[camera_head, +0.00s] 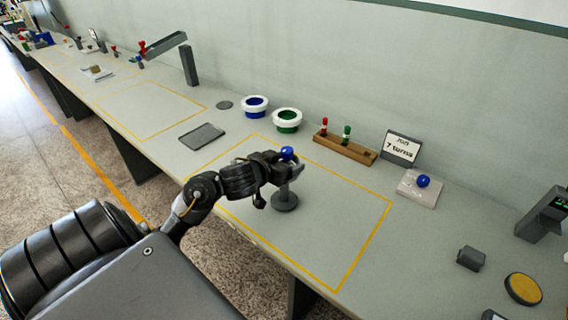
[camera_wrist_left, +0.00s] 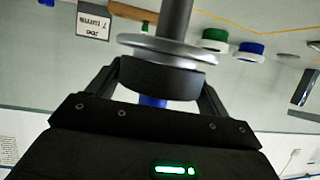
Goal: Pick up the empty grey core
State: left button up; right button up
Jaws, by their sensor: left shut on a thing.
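The grey core (camera_head: 285,203) is upright, with a thin stem and a round lower flange, inside the yellow outline at the middle of the table. No winding shows on the visible part of its stem. My left gripper (camera_head: 286,173) is shut at its top end, with a blue knob (camera_head: 287,151) just above the fingers. In the left wrist view, which is upside down, the fingers (camera_wrist_left: 157,80) flank a dark round part next to the core's grey flange (camera_wrist_left: 170,50). I cannot tell whether the lower flange touches the table. My right gripper is out of view.
A wooden rack (camera_head: 343,149) with red-topped and green-topped pegs stands behind, beside a "7 turns" sign (camera_head: 402,147). Blue (camera_head: 255,105) and green (camera_head: 287,119) white-rimmed rings lie back left. A pale block with a blue ball (camera_head: 423,181) is right. The outlined area's front right is clear.

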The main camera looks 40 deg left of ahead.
pick_arm(q)
notch_tip(320, 180, up, 9)
jog(key=p, duration=0.6)
jog(key=shift+r, duration=0.15)
